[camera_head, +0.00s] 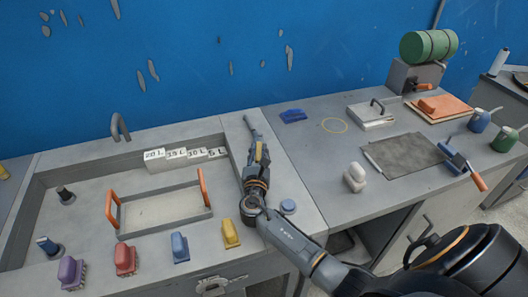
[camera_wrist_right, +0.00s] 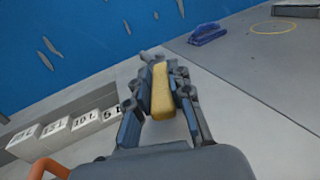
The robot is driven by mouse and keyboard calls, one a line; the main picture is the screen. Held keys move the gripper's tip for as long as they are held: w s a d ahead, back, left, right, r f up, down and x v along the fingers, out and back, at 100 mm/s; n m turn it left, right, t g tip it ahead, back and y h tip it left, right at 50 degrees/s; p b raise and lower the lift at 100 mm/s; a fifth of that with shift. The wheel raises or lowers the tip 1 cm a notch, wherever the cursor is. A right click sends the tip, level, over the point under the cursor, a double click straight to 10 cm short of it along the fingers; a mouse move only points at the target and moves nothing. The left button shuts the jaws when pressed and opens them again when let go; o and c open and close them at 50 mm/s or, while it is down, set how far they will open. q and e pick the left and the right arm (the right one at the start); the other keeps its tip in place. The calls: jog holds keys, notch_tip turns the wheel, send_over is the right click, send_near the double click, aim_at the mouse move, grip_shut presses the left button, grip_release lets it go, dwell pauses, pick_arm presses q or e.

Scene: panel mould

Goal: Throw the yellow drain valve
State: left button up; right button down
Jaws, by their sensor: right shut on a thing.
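The yellow drain valve (camera_head: 259,153) shows as a yellow bar on the strip right of the sink, mostly covered by my right gripper. In the right wrist view the yellow bar (camera_wrist_right: 162,92) lies lengthwise between the two fingers. My right gripper (camera_wrist_right: 162,100) is shut on it, with a finger against each side. In the head view the gripper (camera_head: 257,160) reaches up from the front right. A grey part sticks out past the bar's far end; what it belongs to is unclear. My left gripper is not in view.
A sink basin (camera_head: 80,172) lies left, with numbered white blocks (camera_head: 185,158) and an orange-handled frame (camera_head: 160,212). Coloured brushes, including a yellow one (camera_head: 230,234), line its front. A blue item (camera_head: 293,116) and a white bottle (camera_head: 355,178) stand on the right counter.

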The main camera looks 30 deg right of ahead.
aim_at(257, 151)
jog(key=shift+w+a, duration=0.1)
jog(key=c, duration=1.2)
grip_release()
notch_tip(257, 151, up, 10)
jog(key=shift+r, duration=0.1)
